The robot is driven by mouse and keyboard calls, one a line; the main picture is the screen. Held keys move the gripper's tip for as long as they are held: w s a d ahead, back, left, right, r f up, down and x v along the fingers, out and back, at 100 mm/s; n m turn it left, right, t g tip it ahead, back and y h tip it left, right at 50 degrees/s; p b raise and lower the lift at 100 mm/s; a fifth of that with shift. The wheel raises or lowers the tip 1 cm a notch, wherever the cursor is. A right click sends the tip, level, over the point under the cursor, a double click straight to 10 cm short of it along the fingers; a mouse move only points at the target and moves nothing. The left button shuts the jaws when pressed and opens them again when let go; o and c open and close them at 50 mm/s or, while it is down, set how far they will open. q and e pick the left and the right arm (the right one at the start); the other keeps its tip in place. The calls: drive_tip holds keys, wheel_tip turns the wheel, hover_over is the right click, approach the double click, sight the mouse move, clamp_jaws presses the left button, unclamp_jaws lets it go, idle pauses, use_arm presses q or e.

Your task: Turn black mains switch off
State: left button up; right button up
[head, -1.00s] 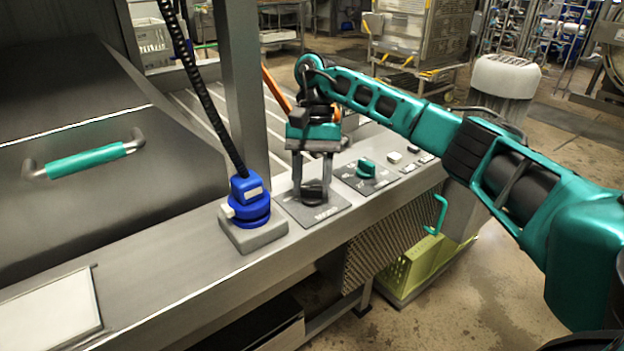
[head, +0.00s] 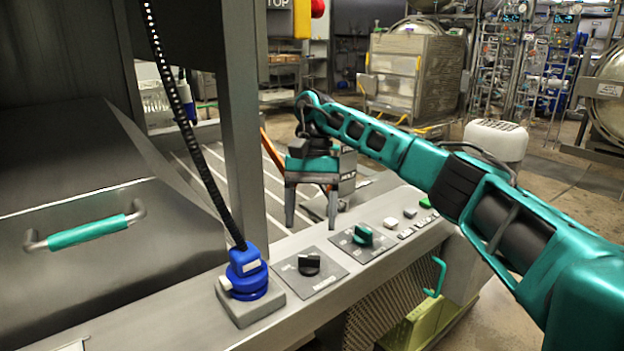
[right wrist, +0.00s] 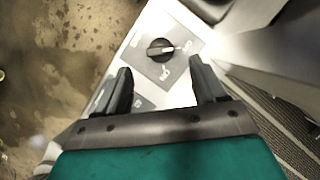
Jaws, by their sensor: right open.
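The black mains switch (head: 309,264) is a rotary knob on a grey square label plate (head: 326,272), between the blue plug and the green knob. It also shows in the right wrist view (right wrist: 160,49), where its pale pointer mark points right. The lettering on the plate is too blurred to read surely. My right gripper (head: 311,220) is open and empty. Its fingers point down, above and behind the switch, clear of it. In the right wrist view the switch lies ahead of the gap between the fingertips (right wrist: 160,85). My left gripper is not in view.
The blue plug (head: 246,272) with its black coiled cable stands left of the switch. The green knob (head: 363,235) and small push buttons (head: 391,223) lie to its right. A steel post (head: 238,120) rises behind the plug. The ledge front is clear.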

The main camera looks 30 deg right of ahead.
drive_tip(key=p+v, duration=0.2)
drive_tip(key=v, duration=0.4)
idle(0.5)
